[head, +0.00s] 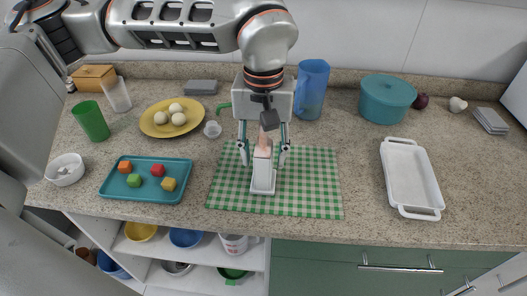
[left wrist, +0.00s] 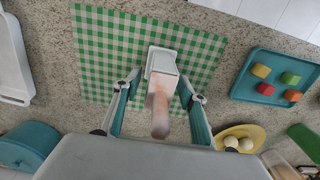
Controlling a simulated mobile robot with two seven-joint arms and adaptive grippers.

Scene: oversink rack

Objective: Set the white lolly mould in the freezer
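The white lolly mould (head: 263,182) stands on a green checked mat (head: 315,185) on the counter. It also shows in the left wrist view (left wrist: 163,58), with a pinkish upright piece (left wrist: 159,108) at it. My left gripper (head: 263,155) points down over the mould, with one finger on each side of it. The fingers are spread and gaps show between them and the mould, also in the left wrist view (left wrist: 158,82). My right gripper is not in view. I cannot make out a freezer in either view.
A teal tray (head: 146,196) with coloured cubes lies left of the mat. A white tray (head: 412,178) lies to the right. A blue jug (head: 311,90) and teal pot (head: 386,98) stand behind. A yellow plate (head: 152,123) is back left. Green cabinet fronts (head: 320,252) are below.

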